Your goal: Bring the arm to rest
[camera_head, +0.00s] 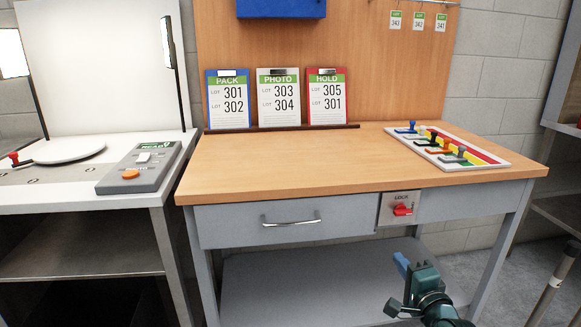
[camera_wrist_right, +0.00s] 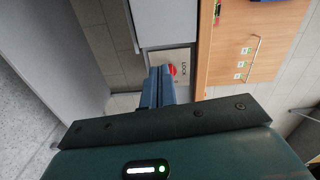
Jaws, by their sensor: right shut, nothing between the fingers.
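My right gripper (camera_head: 401,263) is in front of the wooden workbench, below its top and just below the lock panel, apart from both. Its blue fingers are pressed together with nothing between them; they also show shut in the right wrist view (camera_wrist_right: 158,86). The arm comes in from the bottom right of the head view. My left gripper is not in view.
The workbench (camera_head: 300,172) has a closed drawer (camera_head: 255,226) and a lock panel with a red knob (camera_head: 402,210). A tray of stamp-like handles (camera_head: 480,160) sits at right; clipboards (camera_head: 278,100) stand behind. A photo table with a control box (camera_head: 140,166) is at left. The bench top's middle is clear.

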